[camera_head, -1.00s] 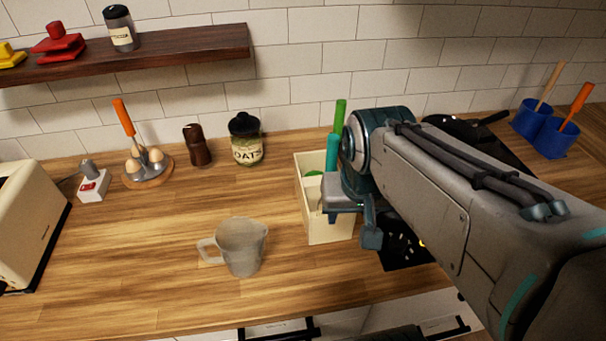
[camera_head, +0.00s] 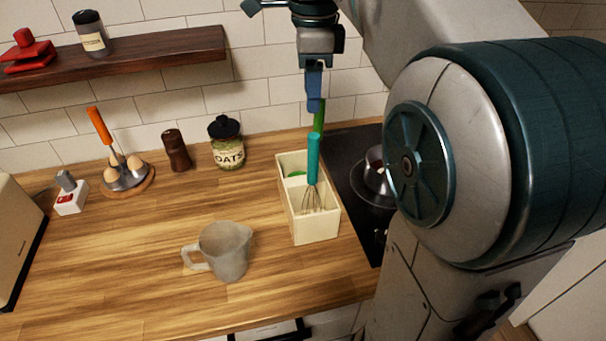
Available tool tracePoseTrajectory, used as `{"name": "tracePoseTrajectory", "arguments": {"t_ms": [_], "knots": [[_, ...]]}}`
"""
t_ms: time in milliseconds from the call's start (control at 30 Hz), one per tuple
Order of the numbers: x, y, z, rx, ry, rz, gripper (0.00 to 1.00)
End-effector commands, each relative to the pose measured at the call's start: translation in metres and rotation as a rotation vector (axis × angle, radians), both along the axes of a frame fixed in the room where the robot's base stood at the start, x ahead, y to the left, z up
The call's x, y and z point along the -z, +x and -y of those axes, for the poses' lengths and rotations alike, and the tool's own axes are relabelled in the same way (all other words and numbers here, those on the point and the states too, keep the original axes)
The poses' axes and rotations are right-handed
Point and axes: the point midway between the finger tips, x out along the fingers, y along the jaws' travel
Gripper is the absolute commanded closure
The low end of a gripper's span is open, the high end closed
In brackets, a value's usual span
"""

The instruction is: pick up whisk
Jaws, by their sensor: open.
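The whisk has a teal handle (camera_head: 313,160) and a wire head, and stands upright in the front part of a cream box (camera_head: 320,232) on the wooden counter. My gripper (camera_head: 314,104) points down just above the handle's top, in front of a green-handled utensil (camera_head: 320,122). It is open and empty. One finger hides most of the other, so the gap between them hardly shows. I cannot tell how far the fingertips are from the handle in depth.
A stove (camera_head: 352,165) with a pot (camera_head: 374,186) adjoins the box on the right. A grey measuring jug (camera_head: 224,252) stands front left. An oats jar (camera_head: 227,150) and a brown grinder (camera_head: 176,152) stand by the wall. A wooden shelf (camera_head: 150,58) hangs above. The counter's left middle is clear.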

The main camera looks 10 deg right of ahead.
Motion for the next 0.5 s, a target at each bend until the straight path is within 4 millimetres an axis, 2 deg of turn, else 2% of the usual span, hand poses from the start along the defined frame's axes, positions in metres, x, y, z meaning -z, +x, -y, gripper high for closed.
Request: {"name": "tracePoseTrajectory", "arguments": {"t_ms": [300,500], "knots": [[0.056,-0.001,0.001,0.007,0.001,-0.005,0.53],[0.079,0.000,0.001,0.005,0.001,-0.002,0.53]]}}
